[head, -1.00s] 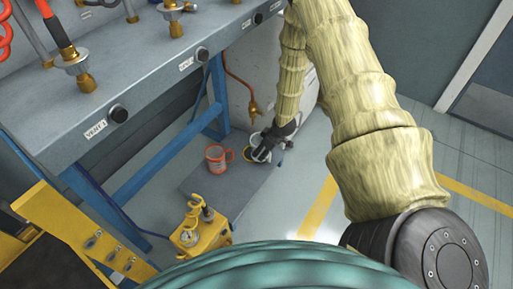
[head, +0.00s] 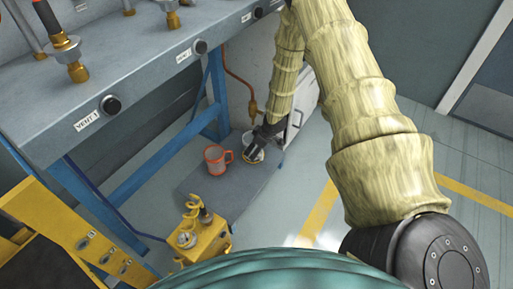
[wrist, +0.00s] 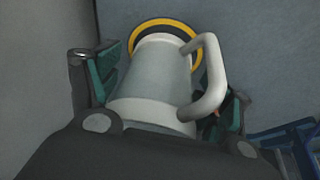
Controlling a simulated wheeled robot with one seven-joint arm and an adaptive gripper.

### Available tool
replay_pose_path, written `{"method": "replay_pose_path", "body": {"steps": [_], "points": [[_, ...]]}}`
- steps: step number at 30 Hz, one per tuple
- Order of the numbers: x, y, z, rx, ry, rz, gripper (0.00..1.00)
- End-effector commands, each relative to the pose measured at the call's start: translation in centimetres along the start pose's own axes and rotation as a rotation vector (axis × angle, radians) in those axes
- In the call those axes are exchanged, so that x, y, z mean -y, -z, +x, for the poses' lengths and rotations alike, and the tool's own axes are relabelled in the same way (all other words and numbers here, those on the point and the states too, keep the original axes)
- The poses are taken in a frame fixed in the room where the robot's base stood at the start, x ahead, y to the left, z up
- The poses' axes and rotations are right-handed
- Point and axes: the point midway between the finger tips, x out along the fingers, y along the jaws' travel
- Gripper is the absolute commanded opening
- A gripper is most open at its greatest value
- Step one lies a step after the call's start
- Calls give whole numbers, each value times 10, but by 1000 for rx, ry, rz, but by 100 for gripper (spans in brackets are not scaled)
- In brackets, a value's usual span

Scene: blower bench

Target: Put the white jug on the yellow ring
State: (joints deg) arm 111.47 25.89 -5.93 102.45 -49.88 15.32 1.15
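The white jug (wrist: 155,85) fills the middle of the wrist view, its handle (wrist: 212,80) out to the right. My gripper (wrist: 170,78) has a teal-padded finger on each side of the jug and looks shut on it. The yellow ring (wrist: 137,34), with a dark inside, shows around the jug's far end; I cannot tell whether the jug touches it. The ring is mostly hidden there.
An orange-and-white mug (head: 217,159) stands on the dark mat (head: 222,190) left of the jug. A yellow device with brass fittings (head: 203,236) stands nearer. The blue-legged bench (head: 150,70) overhangs at left; a copper pipe (head: 240,85) runs behind my gripper.

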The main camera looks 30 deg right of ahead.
Motion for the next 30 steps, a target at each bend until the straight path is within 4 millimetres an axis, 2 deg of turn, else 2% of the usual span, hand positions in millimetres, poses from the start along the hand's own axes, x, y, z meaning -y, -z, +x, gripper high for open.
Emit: {"method": "replay_pose_path", "body": {"steps": [14, 17, 30], "points": [[0, 1, -6, -1, 0, 0, 91], [-1, 1, -17, 0, -1, 1, 91], [0, 2, -94, -1, 0, 2, 91]]}}
